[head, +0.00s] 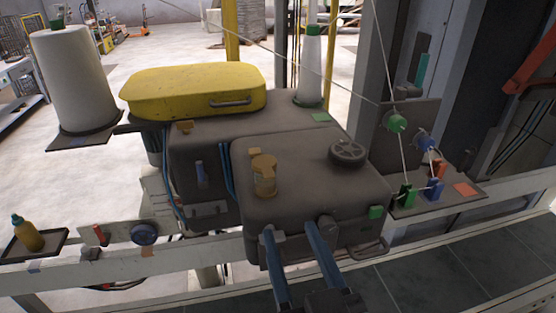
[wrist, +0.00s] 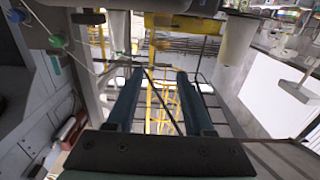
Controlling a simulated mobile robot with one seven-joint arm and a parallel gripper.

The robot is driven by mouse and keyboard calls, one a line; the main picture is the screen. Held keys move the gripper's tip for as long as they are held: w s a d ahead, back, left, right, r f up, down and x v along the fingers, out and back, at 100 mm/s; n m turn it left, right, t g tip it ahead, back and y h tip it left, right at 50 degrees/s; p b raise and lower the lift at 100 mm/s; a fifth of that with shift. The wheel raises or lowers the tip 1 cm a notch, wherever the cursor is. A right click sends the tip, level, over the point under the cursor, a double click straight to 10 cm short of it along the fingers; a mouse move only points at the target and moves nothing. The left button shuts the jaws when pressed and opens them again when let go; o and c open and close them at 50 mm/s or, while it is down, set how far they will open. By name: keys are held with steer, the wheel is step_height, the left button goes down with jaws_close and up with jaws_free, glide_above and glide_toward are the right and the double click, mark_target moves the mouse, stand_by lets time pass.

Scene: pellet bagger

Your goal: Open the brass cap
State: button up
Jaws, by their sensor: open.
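The brass cap (head: 264,162) sits on a short, pale, clear-looking neck on top of the grey machine housing (head: 300,195), left of a black handwheel. It looks upright and seated. My gripper (head: 297,229) is open, its two blue fingers apart with nothing between them. In the head view the fingertips overlap the housing's front edge, below and right of the cap, and do not touch it. In the wrist view my gripper (wrist: 160,72) also shows spread and empty. A small brass-coloured shape lies beyond the fingertips there, but I cannot tell if it is the cap.
The black handwheel (head: 347,152) stands right of the cap. A yellow lid (head: 190,88) and a white thread cone (head: 308,65) are behind. Threads run to green and blue guides at the right. A pale rail (head: 180,270) crosses in front. The air above the housing looks clear.

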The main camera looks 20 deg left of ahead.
mark_target(270, 177)
steer(key=p+x, duration=0.4)
steer(key=x, duration=0.7)
steer(key=shift+w+a+r, duration=0.1)
steer(key=shift+w+a, duration=0.05)
steer(key=shift+a, duration=0.05)
steer(key=shift+w+a, duration=0.35)
steer(key=shift+w, duration=0.15)
jaws_close()
stand_by(0.5)
